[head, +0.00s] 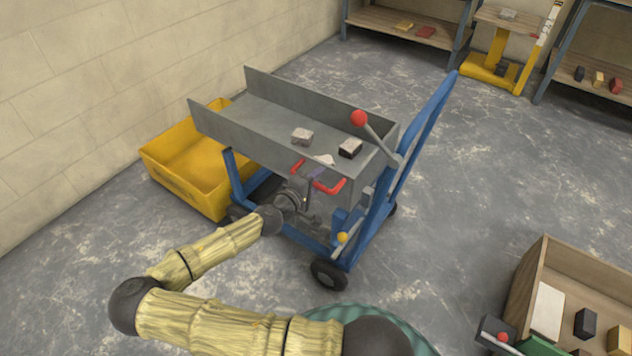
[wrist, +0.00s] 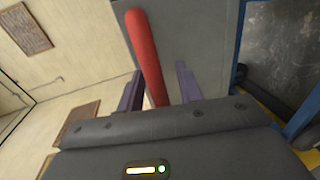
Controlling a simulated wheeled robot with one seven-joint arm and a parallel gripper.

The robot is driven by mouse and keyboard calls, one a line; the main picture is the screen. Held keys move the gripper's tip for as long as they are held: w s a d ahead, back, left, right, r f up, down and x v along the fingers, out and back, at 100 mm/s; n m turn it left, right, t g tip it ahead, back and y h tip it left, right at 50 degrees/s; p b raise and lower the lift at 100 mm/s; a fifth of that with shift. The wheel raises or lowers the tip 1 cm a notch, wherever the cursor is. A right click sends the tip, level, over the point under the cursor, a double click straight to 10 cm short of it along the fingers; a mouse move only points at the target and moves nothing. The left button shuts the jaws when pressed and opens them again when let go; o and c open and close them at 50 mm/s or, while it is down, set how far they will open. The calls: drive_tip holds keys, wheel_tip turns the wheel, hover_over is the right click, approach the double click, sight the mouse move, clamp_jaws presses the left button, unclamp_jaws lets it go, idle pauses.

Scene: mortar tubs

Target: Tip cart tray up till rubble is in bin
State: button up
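The blue cart (head: 239,190) carries a long grey tray (head: 225,122) that looks roughly level, its left end beside the yellow bin (head: 180,172). Rubble lies towards the tray's right end: a pale block (head: 302,137), a dark block with a light top (head: 350,148) and a whitish shard (head: 325,159). A red handle (head: 329,188) is on the tray's near side. My gripper (head: 315,174) is at this handle. In the wrist view, the red bar (wrist: 146,50) passes between my open purple fingers (wrist: 158,82), with a gap on the right. The visible bin floor looks empty.
A lever with a red ball (head: 359,118) and one with a yellow knob (head: 342,237) are on the cart's right side. A wooden crate of blocks (head: 535,270) stands at lower right. Shelves (head: 400,30) and a yellow lift (head: 490,66) stand behind. Floor right of the cart is clear.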

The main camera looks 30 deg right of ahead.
clamp_jaws()
drive_tip(key=shift+r, duration=0.1)
